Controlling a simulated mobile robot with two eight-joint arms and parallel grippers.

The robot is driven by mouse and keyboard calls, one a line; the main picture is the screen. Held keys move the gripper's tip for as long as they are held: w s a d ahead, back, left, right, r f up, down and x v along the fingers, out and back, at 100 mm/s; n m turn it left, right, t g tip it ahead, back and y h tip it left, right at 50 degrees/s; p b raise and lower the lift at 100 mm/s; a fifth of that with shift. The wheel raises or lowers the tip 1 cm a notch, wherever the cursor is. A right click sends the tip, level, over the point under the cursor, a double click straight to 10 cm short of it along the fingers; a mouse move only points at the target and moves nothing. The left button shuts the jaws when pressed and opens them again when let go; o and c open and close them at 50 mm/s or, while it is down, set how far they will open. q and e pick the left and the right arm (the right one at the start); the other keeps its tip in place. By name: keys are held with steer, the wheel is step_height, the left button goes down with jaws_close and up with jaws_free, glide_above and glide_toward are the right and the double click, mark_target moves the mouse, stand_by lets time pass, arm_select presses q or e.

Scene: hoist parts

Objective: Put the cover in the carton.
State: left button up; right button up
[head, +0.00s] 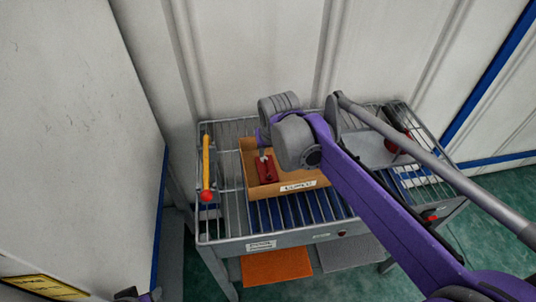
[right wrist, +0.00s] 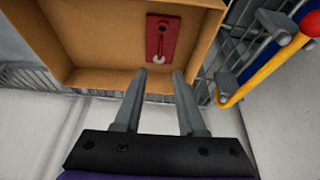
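The carton (head: 263,192) is an open tan cardboard box with a white label on its front, standing on the wire-rack table. A flat red plate, which looks like the cover (head: 265,170), lies inside on the carton's floor. In the right wrist view the cover (right wrist: 163,38) shows a dark hole and a pale stub, and the carton (right wrist: 35,35) surrounds it. My right gripper (right wrist: 160,75) is open, its fingers apart with nothing between them, close to the cover. In the head view the right gripper (head: 263,152) is partly hidden by its own wrist.
A yellow bar with a red end (head: 206,168) lies on the rack left of the carton. A grey tray (head: 368,150) and a red-and-dark part (head: 398,142) are to the right. An orange panel (head: 275,268) is below. White walls stand close behind and left.

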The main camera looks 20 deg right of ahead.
steer(key=s+a+f, duration=0.1)
steer(key=s+f, duration=0.2)
steer(key=s, duration=0.4)
steer(key=s+a+f+n, duration=0.1)
steer(key=s+a+f, duration=0.1)
steer(key=s, duration=0.5)
steer(key=s+a+f+n+y, duration=0.1)
steer(key=s+f, duration=0.3)
steer(key=s, duration=0.2)
steer(key=shift+s+a+f+t, duration=0.3)
steer(key=shift+s+f+t, duration=0.05)
steer(key=shift+s+t, duration=0.05)
steer(key=shift+s, duration=0.1)
